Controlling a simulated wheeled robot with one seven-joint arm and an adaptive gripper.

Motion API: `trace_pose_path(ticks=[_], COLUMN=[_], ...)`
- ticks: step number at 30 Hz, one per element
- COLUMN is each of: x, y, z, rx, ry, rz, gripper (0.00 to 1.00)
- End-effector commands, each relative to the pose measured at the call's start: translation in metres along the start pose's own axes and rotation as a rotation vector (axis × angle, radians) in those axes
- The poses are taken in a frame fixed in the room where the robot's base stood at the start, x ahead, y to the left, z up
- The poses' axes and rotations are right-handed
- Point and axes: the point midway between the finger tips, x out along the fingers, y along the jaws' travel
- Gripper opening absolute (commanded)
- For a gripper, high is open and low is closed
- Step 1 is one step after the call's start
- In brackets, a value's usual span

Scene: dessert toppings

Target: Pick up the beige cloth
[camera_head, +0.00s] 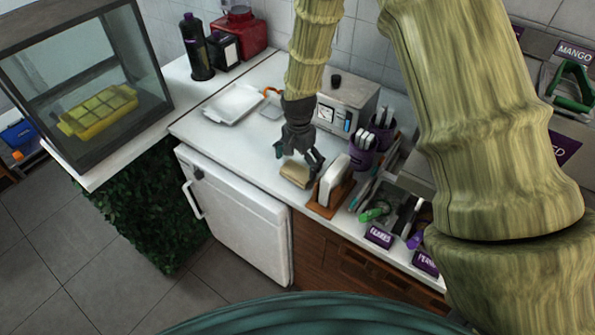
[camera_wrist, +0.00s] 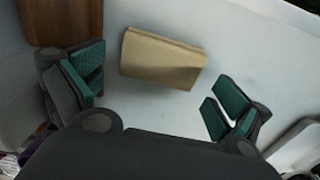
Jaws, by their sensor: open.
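The beige cloth (camera_head: 295,174) lies folded on the white counter in the head view, close to the front edge and left of a wooden napkin holder. It also shows in the wrist view (camera_wrist: 161,60) as a flat tan block with a folded edge, a little ahead of and between the fingers. My gripper (camera_head: 299,155) is just above and beside the cloth in the head view. In the wrist view my gripper (camera_wrist: 150,92) has its green-padded fingers spread wide, with nothing between the pads. I cannot tell whether a finger touches the cloth.
The wooden holder with white napkins (camera_head: 333,183) stands close to the right of my gripper. Behind it are a purple cup of utensils (camera_head: 362,153) and a small white appliance (camera_head: 341,108). A white tray (camera_head: 234,104) lies at the back left. The counter left of the cloth is clear.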

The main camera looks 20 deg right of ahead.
Motion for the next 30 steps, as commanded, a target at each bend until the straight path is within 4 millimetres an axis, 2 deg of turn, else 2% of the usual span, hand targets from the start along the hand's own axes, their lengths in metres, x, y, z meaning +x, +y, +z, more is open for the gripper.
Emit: trace_pose_path(ticks=[12,21,23,27,30], x=[0.031,0.034,0.034,0.034,0.034], y=[-0.001,-0.002,-0.002,-0.002,-0.002], z=[-0.001,-0.001,-0.001,-0.001,-0.001], rx=[0.0,-0.001,-0.001,-0.001,-0.001], ry=[0.0,0.0,0.0,0.0,0.0], rz=[0.0,-0.001,-0.001,-0.001,-0.001], gripper=[1.0,1.0,0.93,0.67,0.67])
